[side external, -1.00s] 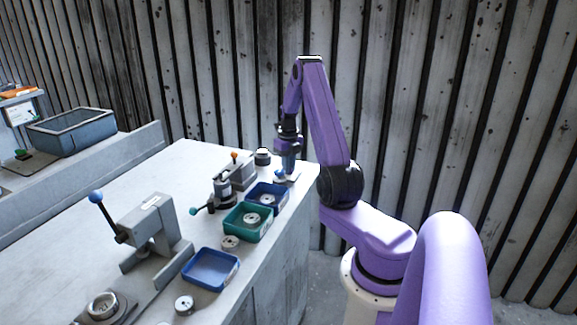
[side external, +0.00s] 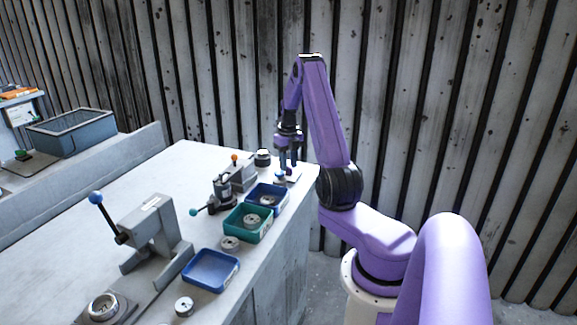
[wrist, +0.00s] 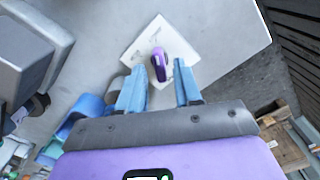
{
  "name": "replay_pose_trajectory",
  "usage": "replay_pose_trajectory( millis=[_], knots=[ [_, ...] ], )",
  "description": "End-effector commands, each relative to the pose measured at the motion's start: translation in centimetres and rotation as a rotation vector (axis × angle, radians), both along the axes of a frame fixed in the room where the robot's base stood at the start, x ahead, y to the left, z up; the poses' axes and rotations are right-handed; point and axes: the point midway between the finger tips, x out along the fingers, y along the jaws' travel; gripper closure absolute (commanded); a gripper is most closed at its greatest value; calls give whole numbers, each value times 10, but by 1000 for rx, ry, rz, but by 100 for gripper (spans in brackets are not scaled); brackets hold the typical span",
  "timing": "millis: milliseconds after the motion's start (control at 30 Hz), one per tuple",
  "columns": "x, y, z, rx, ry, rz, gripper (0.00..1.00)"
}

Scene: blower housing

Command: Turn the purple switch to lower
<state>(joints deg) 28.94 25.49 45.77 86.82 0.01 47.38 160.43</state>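The purple switch (wrist: 159,66) is a small rounded lever on a white square plate (wrist: 138,48) in the wrist view. Its length runs nearly up and down the picture. My gripper (wrist: 157,66) has two blue fingers, open and empty, one on each side of the switch in that view, with a gap on both sides. I cannot tell how far the fingertips are above the plate. In the side external view my gripper (side external: 287,172) points down over the far right end of the bench. The switch is mostly hidden there.
A dark blue tray (side external: 252,202), a green tray (side external: 232,229) and a blue tray (side external: 233,277) line the bench's right edge. A toggle clamp with a teal knob (side external: 195,211) stands beside them. A grey press with a blue-knobbed lever (side external: 97,198) stands nearer.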

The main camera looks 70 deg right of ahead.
Motion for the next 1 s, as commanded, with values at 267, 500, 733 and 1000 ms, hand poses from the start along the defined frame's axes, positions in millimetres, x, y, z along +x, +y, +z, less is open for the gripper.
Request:
replay_pose_trajectory(
  millis=[267,500,733,1000],
  knots=[
    [0,0,20,-2,-1,1,66],
    [0,0,36,-1,0,1,66],
    [0,0,43,0,0,1,66],
    [2,2,43,0,0,12,66]
  ],
)
